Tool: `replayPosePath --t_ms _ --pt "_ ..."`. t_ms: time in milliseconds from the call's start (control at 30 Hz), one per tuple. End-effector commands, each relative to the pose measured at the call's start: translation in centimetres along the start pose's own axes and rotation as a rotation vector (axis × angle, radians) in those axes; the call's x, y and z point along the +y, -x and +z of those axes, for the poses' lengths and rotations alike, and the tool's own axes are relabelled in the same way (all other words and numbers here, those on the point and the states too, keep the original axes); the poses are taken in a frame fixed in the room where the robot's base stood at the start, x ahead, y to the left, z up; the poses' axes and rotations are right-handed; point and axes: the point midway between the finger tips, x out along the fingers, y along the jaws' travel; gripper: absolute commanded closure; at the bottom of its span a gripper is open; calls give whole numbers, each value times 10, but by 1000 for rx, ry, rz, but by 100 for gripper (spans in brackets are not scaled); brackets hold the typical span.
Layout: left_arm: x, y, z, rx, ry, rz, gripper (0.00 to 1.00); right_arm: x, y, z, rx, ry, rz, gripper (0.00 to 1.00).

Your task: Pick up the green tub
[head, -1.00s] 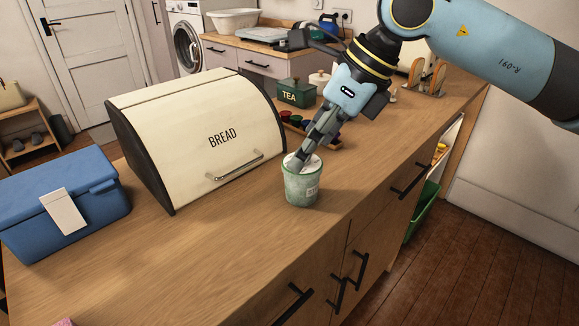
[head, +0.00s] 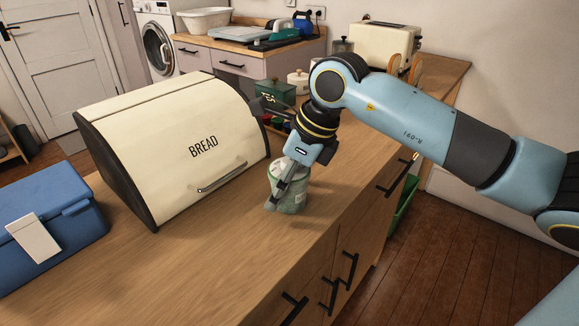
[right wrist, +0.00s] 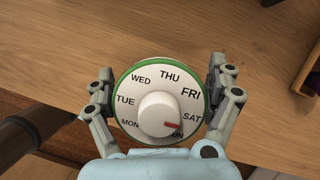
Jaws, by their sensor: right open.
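The green tub (head: 292,204) stands upright on the wooden counter, in front of the bread bin. In the right wrist view its white lid (right wrist: 140,90) has a green rim, weekday names and a central knob with a red mark. My right gripper (head: 284,194) is lowered over the tub from above. In the right wrist view my right gripper (right wrist: 160,84) is open, with one finger on each side of the tub. The fingers are close to its sides; I cannot tell whether they touch. My left gripper is not in view.
The cream bread bin (head: 175,140) stands left of the tub, and a blue box (head: 50,228) is at far left. A green tea tin (head: 273,95) and a toaster (head: 385,45) are farther back. The front counter (head: 190,265) is clear.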

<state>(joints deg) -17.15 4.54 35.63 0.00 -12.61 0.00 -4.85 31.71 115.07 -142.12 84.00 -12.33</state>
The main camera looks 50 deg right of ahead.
Motion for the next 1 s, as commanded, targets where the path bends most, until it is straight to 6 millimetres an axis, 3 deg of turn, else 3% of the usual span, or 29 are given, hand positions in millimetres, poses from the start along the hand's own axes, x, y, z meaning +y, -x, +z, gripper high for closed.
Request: replayPosePath --t_ms 267,767,1000 --pt "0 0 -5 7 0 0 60 0 -5 0 0 2 0 12" --pt "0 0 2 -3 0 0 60 0 -4 0 0 1 0 76" --pt "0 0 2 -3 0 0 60 0 -4 1 -2 2 0 78"
